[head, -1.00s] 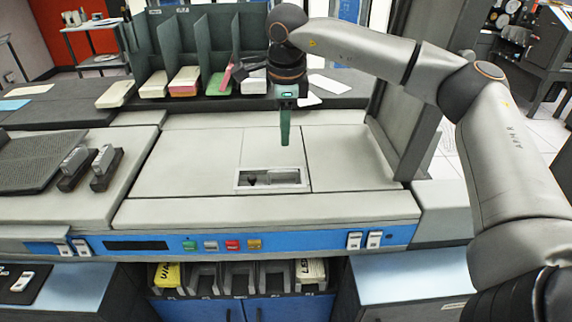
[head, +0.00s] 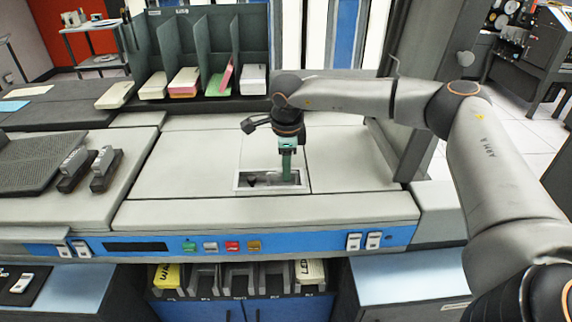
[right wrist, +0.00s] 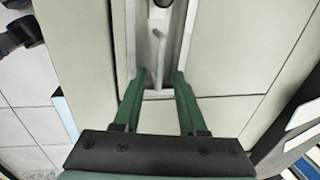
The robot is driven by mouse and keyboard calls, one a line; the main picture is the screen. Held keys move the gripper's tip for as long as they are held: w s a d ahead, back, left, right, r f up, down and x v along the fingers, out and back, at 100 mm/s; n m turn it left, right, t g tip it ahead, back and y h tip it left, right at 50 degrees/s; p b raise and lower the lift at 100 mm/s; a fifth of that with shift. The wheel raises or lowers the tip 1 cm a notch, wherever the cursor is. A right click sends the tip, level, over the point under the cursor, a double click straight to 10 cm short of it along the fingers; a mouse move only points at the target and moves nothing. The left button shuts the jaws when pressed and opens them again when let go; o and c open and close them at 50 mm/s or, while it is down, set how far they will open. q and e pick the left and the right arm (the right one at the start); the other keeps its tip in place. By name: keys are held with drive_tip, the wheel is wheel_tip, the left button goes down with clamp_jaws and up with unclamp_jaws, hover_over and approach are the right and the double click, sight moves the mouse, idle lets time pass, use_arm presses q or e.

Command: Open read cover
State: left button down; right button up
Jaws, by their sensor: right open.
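The machine's pale top (head: 180,165) has flat cover panels divided by thin seams, all lying flat. I cannot tell for sure which panel is the read cover. A rectangular recess with a light rim (head: 238,187) sits in the top near its front. My right gripper (head: 287,178) points down at the right part of this recess. In the right wrist view its two green fingers (right wrist: 157,78) are apart at the near end of the recess, with a thin grey piece (right wrist: 158,58) visible inside the recess beyond the gap. Nothing is clearly held. My left gripper is out of view.
A green divided rack (head: 195,45) with card stacks stands behind the machine. A grey post (head: 405,120) rises at the right. A blue front strip (head: 300,242) carries coloured buttons and switches. The top left of the recess is clear.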

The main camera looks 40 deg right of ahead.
clamp_jaws()
idle(0.3)
idle(1.1)
